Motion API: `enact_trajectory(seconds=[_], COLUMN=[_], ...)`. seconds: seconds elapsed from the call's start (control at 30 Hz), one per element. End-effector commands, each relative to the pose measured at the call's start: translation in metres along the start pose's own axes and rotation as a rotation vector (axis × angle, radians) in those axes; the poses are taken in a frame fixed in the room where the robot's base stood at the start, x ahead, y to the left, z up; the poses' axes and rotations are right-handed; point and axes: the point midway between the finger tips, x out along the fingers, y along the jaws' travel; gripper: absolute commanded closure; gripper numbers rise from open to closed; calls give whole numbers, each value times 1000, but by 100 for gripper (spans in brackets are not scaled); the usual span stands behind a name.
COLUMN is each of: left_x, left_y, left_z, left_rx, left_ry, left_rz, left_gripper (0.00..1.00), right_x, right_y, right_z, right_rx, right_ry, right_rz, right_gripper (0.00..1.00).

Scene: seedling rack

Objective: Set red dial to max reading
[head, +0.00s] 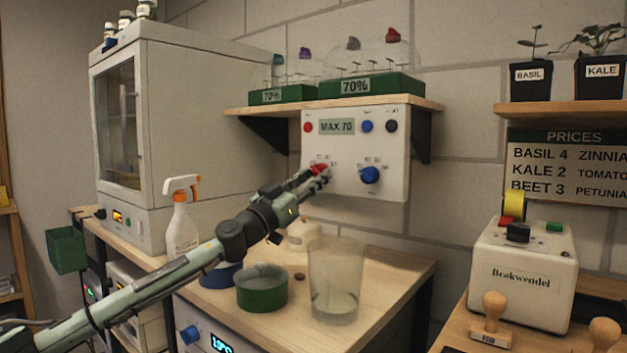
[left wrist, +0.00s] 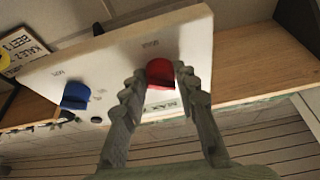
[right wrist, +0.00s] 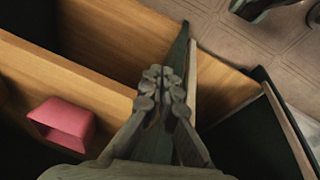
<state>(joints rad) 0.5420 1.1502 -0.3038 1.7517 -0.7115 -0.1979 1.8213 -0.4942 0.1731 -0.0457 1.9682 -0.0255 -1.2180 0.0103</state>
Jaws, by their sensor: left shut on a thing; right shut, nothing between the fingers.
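The red dial (head: 319,169) sits on the lower left of a white control panel (head: 340,190) on the wall. It also shows in the left wrist view (left wrist: 160,73). My left gripper (head: 322,174) is at the panel, its fingers (left wrist: 158,82) on both sides of the red dial and shut on it. The dial's scale marks are partly hidden and too small to read. The panel's display (head: 337,126) reads "MAX 70". My right gripper (right wrist: 162,75) is shut and empty, away from the panel, above a wooden shelf edge.
A blue dial (head: 369,174) is right of the red one. A shelf (head: 440,103) with green trays is above the panel. A pink container (right wrist: 62,124) is near my right gripper.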

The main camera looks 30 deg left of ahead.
Motion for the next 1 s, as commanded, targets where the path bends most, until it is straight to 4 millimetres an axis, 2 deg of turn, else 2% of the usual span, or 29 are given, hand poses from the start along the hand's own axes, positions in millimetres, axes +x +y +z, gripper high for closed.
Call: enact_trajectory(seconds=[0.03,0.2,0.37,0.7,1.0], left_x=[-1,0,0,1,1], left_y=[-1,-2,-4,-6,-7], left_z=[2,0,-1,-4,-3], left_rx=[21,133,253,472,570], left_ry=[1,2,0,0,-1], left_rz=[9,54,104,194,234], left_gripper=[99,99,99,99,99], right_x=[-7,-20,-22,1,17], right_y=[3,6,6,0,-4], right_z=[-3,-6,-6,0,6], right_rx=[-1,-2,-2,0,2], right_ry=[10,15,14,3,-2], right_rz=[7,14,14,-3,-13], right_gripper=[100,100,100,100,100])
